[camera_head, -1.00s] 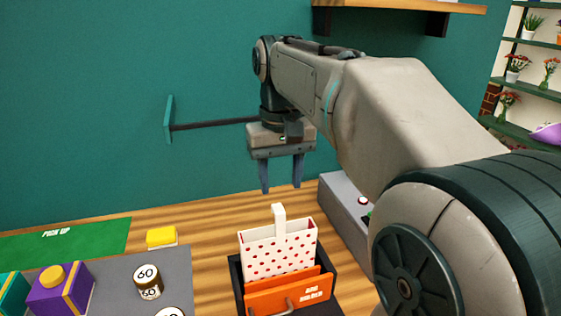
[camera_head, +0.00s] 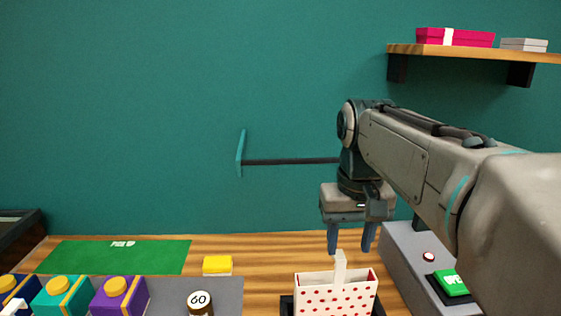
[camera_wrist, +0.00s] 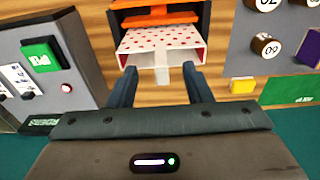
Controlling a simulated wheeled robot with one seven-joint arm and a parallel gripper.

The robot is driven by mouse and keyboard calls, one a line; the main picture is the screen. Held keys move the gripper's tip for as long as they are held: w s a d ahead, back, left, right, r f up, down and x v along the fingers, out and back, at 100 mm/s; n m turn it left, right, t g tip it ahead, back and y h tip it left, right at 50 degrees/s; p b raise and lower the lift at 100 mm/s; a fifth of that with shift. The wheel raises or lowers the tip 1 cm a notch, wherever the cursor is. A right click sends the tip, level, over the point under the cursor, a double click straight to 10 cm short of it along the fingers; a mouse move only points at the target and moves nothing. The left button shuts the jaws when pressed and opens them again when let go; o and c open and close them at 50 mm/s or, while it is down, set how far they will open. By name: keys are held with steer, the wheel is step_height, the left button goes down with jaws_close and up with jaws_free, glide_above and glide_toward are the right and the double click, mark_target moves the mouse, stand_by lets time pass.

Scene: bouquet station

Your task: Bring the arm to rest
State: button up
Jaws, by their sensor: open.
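My gripper (camera_head: 351,240) is open and empty, pointing down above the wooden counter (camera_head: 270,257). In the head view it hangs just above and behind a white bag with red dots (camera_head: 335,294), whose pale handle stands up in front of it. The wrist view shows both fingers (camera_wrist: 163,88) spread apart, with the dotted bag (camera_wrist: 160,40) beyond them and its pale tab between them. Nothing is held. My arm reaches in from the right side of the head view.
A grey machine (camera_head: 426,262) with a green screen stands right of the gripper. A yellow block (camera_head: 217,265), a green pick-up mat (camera_head: 115,257) and a grey tray (camera_head: 229,293) with weights lie left. A wall shelf (camera_head: 475,51) hangs above right. A dark bar (camera_head: 290,161) is on the wall.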

steer(key=s+f+t, duration=0.2)
steer(key=s+f, duration=0.7)
steer(key=f, duration=0.5)
steer(key=shift+s+f, duration=0.4)
